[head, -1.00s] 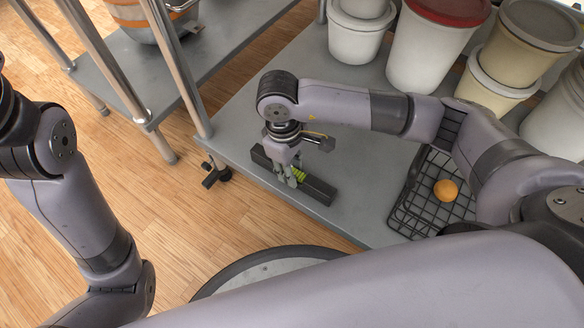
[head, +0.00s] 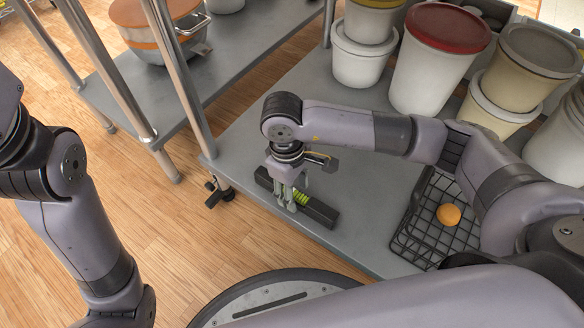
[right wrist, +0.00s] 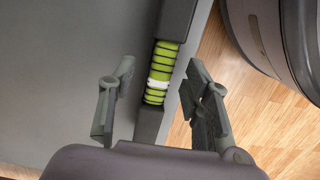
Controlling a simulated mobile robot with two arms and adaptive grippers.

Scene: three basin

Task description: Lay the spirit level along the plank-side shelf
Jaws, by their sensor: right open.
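The spirit level is a dark bar with a green ribbed middle (head: 318,212). It lies on the grey metal shelf (head: 345,170), near the shelf's front left edge. In the right wrist view the bar (right wrist: 149,122) runs up and down, with its green and white middle between my fingers. My right gripper (head: 287,200) is open over the bar, one finger on each side. In the right wrist view the fingers (right wrist: 160,95) stand apart from the bar. My left arm is at the left of the head view; its gripper is out of the picture.
A black wire basket (head: 410,232) with an orange ball (head: 449,215) stands right of the bar. Lidded buckets (head: 437,60) fill the back of the shelf. A metal post (head: 180,80) rises at its left corner. Another shelf with a pot (head: 158,45) stands further left.

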